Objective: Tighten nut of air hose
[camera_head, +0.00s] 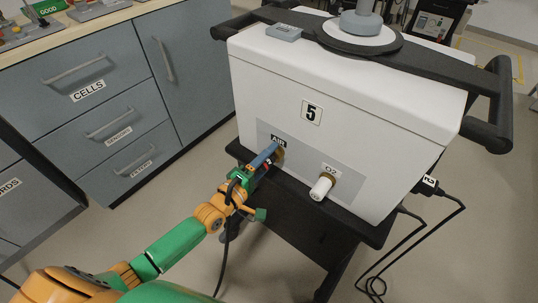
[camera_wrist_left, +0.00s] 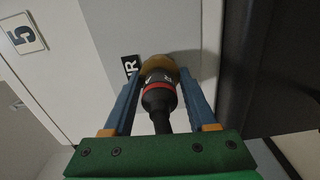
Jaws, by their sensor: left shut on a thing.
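The air hose nut (camera_wrist_left: 160,93) is black with a red ring and sits at the brass AIR fitting (camera_wrist_left: 158,66) on the ventilator's front panel. My left gripper (camera_wrist_left: 162,88) has its blue fingers on both sides of the nut and is shut on it. In the head view, my left gripper (camera_head: 266,160) reaches the AIR port, and its fingers mostly hide the nut. The black air hose (camera_head: 226,247) hangs down from the gripper towards the floor. The white ventilator (camera_head: 340,90) bears the number 5. My right gripper is not in view.
A white O2 connector (camera_head: 322,186) sticks out to the right of the AIR port. A black cart (camera_head: 300,222) carries the ventilator, with a push handle (camera_head: 497,105) at the right. Black cables (camera_head: 440,215) hang at the right. Grey drawers (camera_head: 110,130) stand at the left.

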